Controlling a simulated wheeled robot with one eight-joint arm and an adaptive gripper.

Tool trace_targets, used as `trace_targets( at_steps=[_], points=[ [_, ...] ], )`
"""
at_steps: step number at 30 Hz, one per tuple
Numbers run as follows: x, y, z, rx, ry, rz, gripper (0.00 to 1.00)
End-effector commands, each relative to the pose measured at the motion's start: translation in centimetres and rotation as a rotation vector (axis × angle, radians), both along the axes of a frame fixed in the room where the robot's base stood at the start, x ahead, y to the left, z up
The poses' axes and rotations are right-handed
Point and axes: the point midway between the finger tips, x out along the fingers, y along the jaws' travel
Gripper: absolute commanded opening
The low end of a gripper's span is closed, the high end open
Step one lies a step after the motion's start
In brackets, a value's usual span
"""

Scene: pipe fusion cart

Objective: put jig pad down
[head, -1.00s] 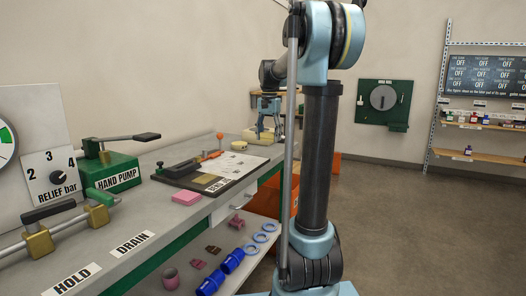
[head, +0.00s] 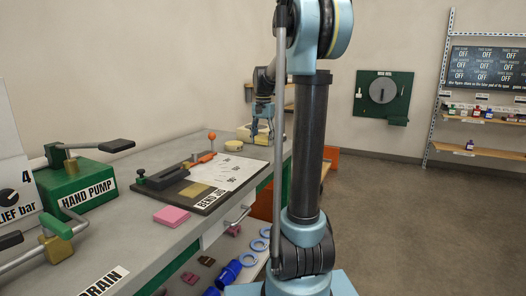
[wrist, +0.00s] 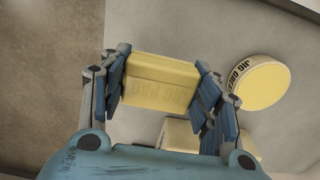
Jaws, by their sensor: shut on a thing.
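The jig pad (wrist: 160,82) is a yellow block with faint lettering, held between the two blue fingers of my gripper (wrist: 160,92) in the wrist view. In the head view my gripper (head: 262,128) hangs over the far end of the bench. The pad cannot be made out clearly there. A grey surface lies beneath the pad in the wrist view; whether they touch cannot be told.
A round yellow tin (wrist: 260,83) stands right of my gripper. Another pale yellow thing (wrist: 180,134) lies partly hidden behind my fingers. On the bench (head: 140,182) are the bend jig board (head: 205,200), a pink block (head: 172,215) and the hand pump (head: 88,185).

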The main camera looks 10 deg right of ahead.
Motion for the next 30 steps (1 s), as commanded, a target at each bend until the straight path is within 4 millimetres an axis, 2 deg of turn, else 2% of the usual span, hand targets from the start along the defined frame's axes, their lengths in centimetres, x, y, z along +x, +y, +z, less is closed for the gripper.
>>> trace_targets(
  at_steps=[5,14,25,26,27,28,30],
  points=[
    [0.0,0.2,-1.0,0.000,0.000,0.003,0.31],
    [0.0,0.3,-4.5,0.000,0.000,0.004,0.31],
    [0.0,0.3,-4.9,0.000,0.000,0.004,0.31],
    [0.0,0.3,-4.8,0.000,0.000,0.004,0.64],
    [0.0,0.3,-4.8,0.000,0.000,0.004,0.73],
    [0.0,0.3,-4.8,0.000,0.000,0.004,0.77],
    [0.0,0.3,-4.8,0.000,0.000,0.004,0.77]
  ],
)
